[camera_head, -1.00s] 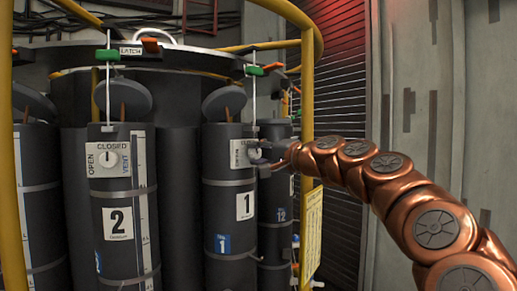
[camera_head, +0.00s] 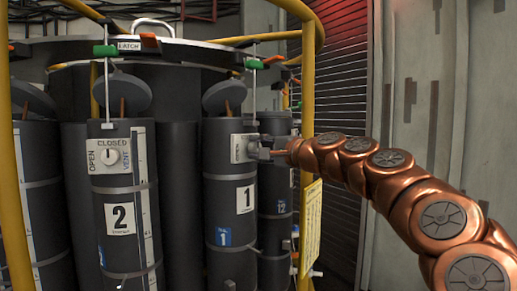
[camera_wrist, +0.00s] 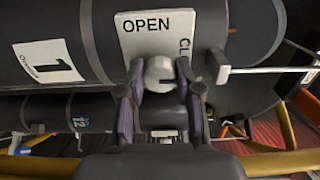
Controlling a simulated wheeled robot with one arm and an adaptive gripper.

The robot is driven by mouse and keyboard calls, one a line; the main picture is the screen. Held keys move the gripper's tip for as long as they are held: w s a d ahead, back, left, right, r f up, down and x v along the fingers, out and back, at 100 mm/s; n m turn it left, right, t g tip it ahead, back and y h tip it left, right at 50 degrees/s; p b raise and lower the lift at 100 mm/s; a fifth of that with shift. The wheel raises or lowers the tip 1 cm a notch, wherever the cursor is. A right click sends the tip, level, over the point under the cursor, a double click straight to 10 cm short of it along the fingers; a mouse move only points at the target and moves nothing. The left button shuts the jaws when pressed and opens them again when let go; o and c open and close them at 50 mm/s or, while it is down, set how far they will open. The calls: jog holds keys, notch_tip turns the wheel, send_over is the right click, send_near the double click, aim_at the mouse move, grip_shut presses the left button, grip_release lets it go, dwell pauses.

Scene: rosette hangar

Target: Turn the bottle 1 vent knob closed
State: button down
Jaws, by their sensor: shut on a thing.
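Bottle 1 (camera_head: 229,190) is a dark cylinder with a white "1" label, right of bottle 2 (camera_head: 120,190). Its pale vent plate (camera_head: 238,147) is near its top, partly covered by my gripper (camera_head: 272,150). In the wrist view the plate (camera_wrist: 152,24) reads "OPEN" and part of a second word, cut off behind a finger. The round pale vent knob (camera_wrist: 160,74) sits between the two fingers of my gripper (camera_wrist: 159,82), which are shut on its sides. A dark slot shows on the knob. I cannot tell which word it points at.
Yellow rails (camera_head: 307,90) stand close to my arm. A white rod with a green tag (camera_head: 252,64) hangs by bottle 1. Bottle 2's knob (camera_head: 110,155) and bottle 12 (camera_head: 276,200) are nearby. The shutter side at right has free room.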

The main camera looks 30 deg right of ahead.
jog(key=c, duration=0.8)
grip_release()
jog(key=shift+o, duration=0.2)
jog(key=s+d, duration=0.2)
jog(key=s, duration=1)
jog(key=shift+w, duration=0.1)
